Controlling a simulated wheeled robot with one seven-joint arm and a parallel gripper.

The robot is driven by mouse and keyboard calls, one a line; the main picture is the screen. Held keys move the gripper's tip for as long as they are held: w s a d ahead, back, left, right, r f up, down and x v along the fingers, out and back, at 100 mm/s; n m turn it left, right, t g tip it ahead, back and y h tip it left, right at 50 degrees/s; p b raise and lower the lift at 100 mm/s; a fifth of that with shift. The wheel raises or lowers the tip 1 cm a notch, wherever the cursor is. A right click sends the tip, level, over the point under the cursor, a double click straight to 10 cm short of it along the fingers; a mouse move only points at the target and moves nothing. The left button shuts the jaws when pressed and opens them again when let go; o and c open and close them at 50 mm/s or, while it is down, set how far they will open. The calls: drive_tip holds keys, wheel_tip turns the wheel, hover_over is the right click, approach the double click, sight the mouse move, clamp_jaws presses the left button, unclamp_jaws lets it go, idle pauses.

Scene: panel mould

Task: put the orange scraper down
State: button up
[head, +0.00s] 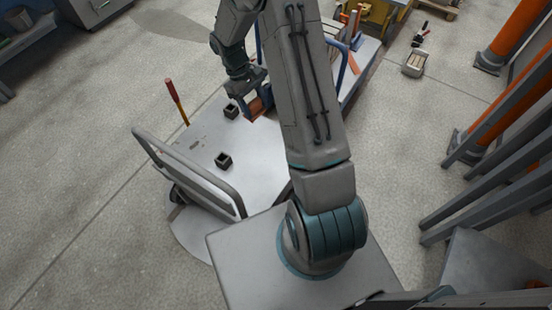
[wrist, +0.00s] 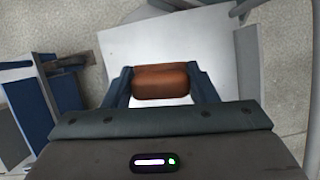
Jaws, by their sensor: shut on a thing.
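My gripper (head: 260,98) is shut on the orange scraper (head: 257,107), over the light grey cart top (head: 254,147) in the head view. In the wrist view the scraper's rounded orange-brown body (wrist: 161,82) sits between the two fingers. The rest of the scraper is hidden, and I cannot tell whether it touches the cart top.
Two small dark square blocks (head: 223,160) stand on the cart top. A red and yellow-handled tool (head: 176,100) stands upright at its left edge. The cart's grey rail (head: 190,172) rises at the front left. The cart top between the blocks and my arm is bare.

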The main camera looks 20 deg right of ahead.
drive_tip(key=s+a+f+n+t+h+b, duration=0.1)
drive_tip(key=a+f+n+b, duration=0.15)
drive_tip(key=f+b, duration=0.65)
drive_tip(key=s+a+f+n+h+b, duration=0.1)
drive_tip(key=f+n+b, duration=0.3)
drive_tip(key=f+b, duration=0.6)
drive_tip(key=shift+m+t, duration=0.25)
drive_tip(key=shift+t, duration=0.05)
drive_tip(key=w+d+f+b, duration=0.1)
drive_tip(key=d+f, duration=0.1)
drive_tip(key=d, duration=0.1)
drive_tip(key=w+d+f+b, duration=0.1)
drive_tip(key=d+f+b, duration=0.1)
drive_tip(key=d, duration=0.2)
drive_tip(key=w+d+f+b, duration=0.1)
drive_tip(key=w+d+f, duration=0.1)
drive_tip(key=d, duration=0.1)
drive_tip(key=shift+d+f, duration=0.25)
drive_tip(key=shift+f+b, duration=1.25)
drive_tip(key=shift+f, duration=0.65)
drive_tip(key=shift+s+f, duration=0.1)
drive_tip(key=shift+f, duration=0.2)
drive_tip(key=o, duration=1.1)
drive_tip(key=shift+c, duration=0.2)
drive_tip(key=shift+r, duration=0.2)
